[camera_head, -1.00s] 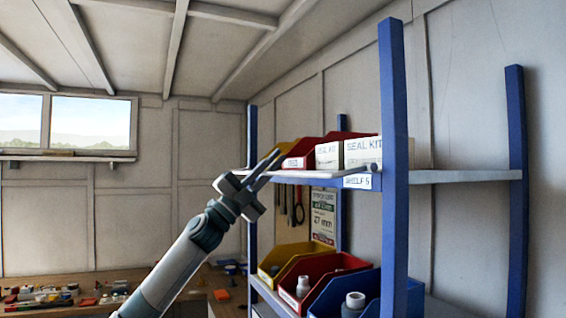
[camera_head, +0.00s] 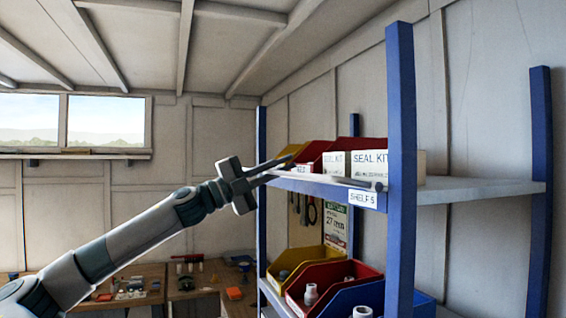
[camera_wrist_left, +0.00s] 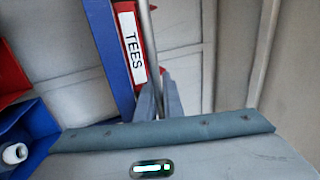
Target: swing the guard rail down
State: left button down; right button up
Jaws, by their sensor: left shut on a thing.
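The guard rail (camera_head: 335,180) is a thin grey rod along the front of the upper shelf (camera_head: 470,190). Its right end meets a dark round knob (camera_head: 377,187) beside the near blue post. My left gripper (camera_head: 284,165) is at the rail's left part, by the far blue post, with its fingers shut on the rail. In the left wrist view the rail (camera_wrist_left: 149,45) runs as a metal rod down between the fingers (camera_wrist_left: 158,100). The rail looks nearly level, at about shelf height. My right gripper is not in view.
Seal kit boxes (camera_head: 372,163) and red bins (camera_head: 311,158) stand on the upper shelf behind the rail. Yellow, red (camera_head: 318,288) and blue bins sit on the shelf below. A blue post (camera_head: 400,150) stands near. A cluttered workbench (camera_head: 150,272) is at the left back.

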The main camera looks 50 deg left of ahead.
pick_arm(q)
jog(key=shift+r+g+p, duration=0.15)
jog(key=shift+g+p, duration=0.15)
jog(key=shift+p, duration=0.05)
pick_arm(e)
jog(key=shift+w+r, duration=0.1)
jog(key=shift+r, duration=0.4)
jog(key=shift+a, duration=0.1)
pick_arm(q)
jog(key=shift+w, duration=0.1)
jog(key=c, duration=1.9)
grip_release()
